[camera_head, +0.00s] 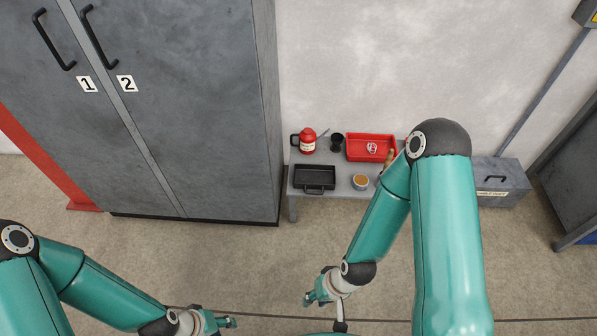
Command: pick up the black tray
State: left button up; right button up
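The black tray (315,178) lies on the front left part of a low grey table (340,188) against the wall, with its handle toward me. My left gripper (228,322) is at the bottom of the view, well short of the table. My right gripper (312,295) is over the floor in front of the table, apart from the tray. I see nothing held in either gripper. The fingers are too small and angled to tell whether they are open or shut.
A red tray (371,148), a red canister (307,141), a black cup (337,142) and a small round container (360,182) share the table. My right arm covers its right end. A grey cabinet (200,110) stands left; a grey box (497,183) right. Floor before the table is clear.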

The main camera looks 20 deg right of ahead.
aim_at(322, 177)
jog(key=u, duration=0.2)
jog(key=i, duration=1.4)
jog(key=z, duration=0.4)
